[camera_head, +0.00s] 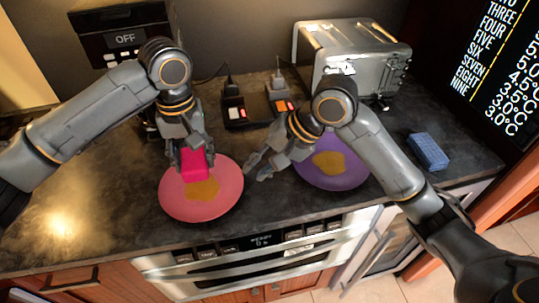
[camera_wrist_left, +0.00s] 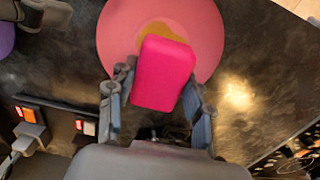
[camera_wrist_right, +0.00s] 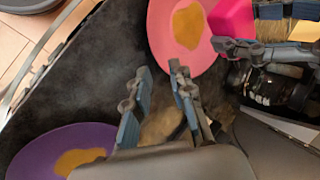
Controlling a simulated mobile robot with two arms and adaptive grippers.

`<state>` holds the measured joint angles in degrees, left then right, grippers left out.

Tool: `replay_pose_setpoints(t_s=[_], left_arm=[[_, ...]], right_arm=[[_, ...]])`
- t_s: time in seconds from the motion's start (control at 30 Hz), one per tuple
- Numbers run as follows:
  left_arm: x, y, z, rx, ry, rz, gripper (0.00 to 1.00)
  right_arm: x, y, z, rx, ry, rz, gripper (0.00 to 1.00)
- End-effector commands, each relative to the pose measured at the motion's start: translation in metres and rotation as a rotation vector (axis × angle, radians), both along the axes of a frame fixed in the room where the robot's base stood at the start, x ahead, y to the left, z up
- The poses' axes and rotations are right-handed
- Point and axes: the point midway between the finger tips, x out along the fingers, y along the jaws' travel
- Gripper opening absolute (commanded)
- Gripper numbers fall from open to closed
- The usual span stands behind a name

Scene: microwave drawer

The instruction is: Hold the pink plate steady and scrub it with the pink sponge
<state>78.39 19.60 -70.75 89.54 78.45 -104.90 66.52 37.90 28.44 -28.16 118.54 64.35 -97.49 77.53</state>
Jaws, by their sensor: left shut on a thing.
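The pink plate (camera_head: 225,203) lies on the dark counter near its front edge, with a yellow-brown stain (camera_head: 203,190) in its middle. My left gripper (camera_head: 190,160) is shut on the pink sponge (camera_head: 197,165), held over the plate's far part. In the left wrist view the sponge (camera_wrist_left: 164,75) sits between both fingers and covers part of the stain. I cannot tell whether the sponge touches the plate. My right gripper (camera_head: 262,168) is open and empty, just right of the pink plate. Its spread fingers (camera_wrist_right: 160,95) show in the right wrist view, apart from the plate (camera_wrist_right: 165,45).
A purple plate (camera_head: 352,179) with a similar stain lies to the right, partly under my right arm. A blue sponge (camera_head: 427,150) lies at the far right. A metal toaster oven (camera_head: 310,45) and power sockets (camera_head: 234,113) stand at the back. The counter's left side is clear.

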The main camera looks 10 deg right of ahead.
Motion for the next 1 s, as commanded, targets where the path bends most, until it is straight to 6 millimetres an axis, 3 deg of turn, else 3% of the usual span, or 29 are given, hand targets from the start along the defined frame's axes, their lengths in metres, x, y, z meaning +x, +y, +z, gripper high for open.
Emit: replay_pose_setpoints(t_s=[0.2,0.4,0.83,0.93,1.0], left_arm=[[0.0,0.0,0.0,0.0,0.0,0.0,0.25],[0.0,0.0,0.0,0.0,0.0,0.0,0.25],[0.0,0.0,0.0,0.0,0.0,0.0,0.25],[0.0,0.0,0.0,0.0,0.0,0.0,0.25],[0.0,0.0,0.0,0.0,0.0,0.0,0.25]], right_arm=[[0.008,0.022,-0.035,0.001,0.004,0.001,0.23],[0.014,0.035,-0.055,0.001,0.002,0.001,0.23],[0.016,0.039,-0.063,-0.001,-0.001,0.0,0.23],[0.016,0.039,-0.063,-0.001,-0.001,0.0,0.02],[0.016,0.039,-0.063,-0.001,-0.001,0.0,0.0]])
